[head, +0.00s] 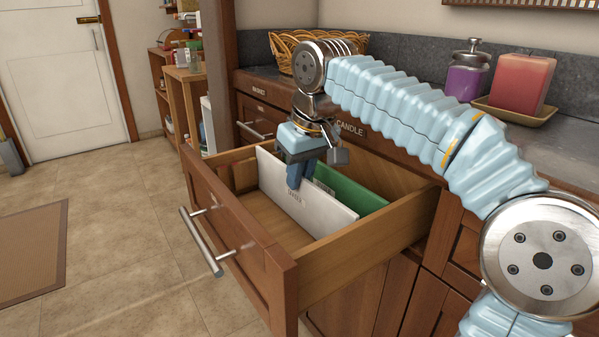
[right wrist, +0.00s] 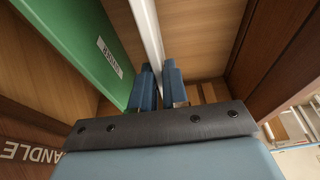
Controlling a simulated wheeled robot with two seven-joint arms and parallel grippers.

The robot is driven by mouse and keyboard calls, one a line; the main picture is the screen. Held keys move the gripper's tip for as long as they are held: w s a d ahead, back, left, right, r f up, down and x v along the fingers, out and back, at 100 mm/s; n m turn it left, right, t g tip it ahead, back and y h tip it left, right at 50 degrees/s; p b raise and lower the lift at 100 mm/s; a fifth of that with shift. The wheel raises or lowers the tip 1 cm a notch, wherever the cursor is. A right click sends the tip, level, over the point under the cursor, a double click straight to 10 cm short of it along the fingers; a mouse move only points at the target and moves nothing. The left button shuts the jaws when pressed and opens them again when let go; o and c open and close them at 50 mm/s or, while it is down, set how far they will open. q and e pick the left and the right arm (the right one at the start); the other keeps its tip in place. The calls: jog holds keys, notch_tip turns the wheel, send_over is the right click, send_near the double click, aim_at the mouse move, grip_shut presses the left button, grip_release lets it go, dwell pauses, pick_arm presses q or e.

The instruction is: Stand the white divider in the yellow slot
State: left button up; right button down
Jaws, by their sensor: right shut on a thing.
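The white divider (head: 315,214) stands upright inside the open wooden drawer, with a small label on its face. It also shows edge-on in the right wrist view (right wrist: 147,28). My right gripper (head: 297,174) points down into the drawer and is shut on the divider's top edge. In the right wrist view its two blue fingers (right wrist: 160,78) lie on either side of the white edge. No yellow slot is visible. My left gripper is not in view.
A green divider (head: 352,188) stands behind the white one, also labelled in the right wrist view (right wrist: 72,30). The drawer front (head: 232,232) and side walls surround both. On the counter are a wicker basket (head: 286,50), a purple jar (head: 466,80) and a red block (head: 521,82) on a tray.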

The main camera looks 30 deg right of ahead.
jog(key=shift+f, duration=0.25)
jog(key=c, duration=1.1)
grip_release()
jog(key=shift+r, duration=0.15)
jog(key=p+v, duration=0.4)
jog(key=v, duration=0.9)
jog(key=shift+s+d+r, duration=0.1)
jog(key=shift+s+r, duration=0.05)
jog(key=shift+r, duration=0.15)
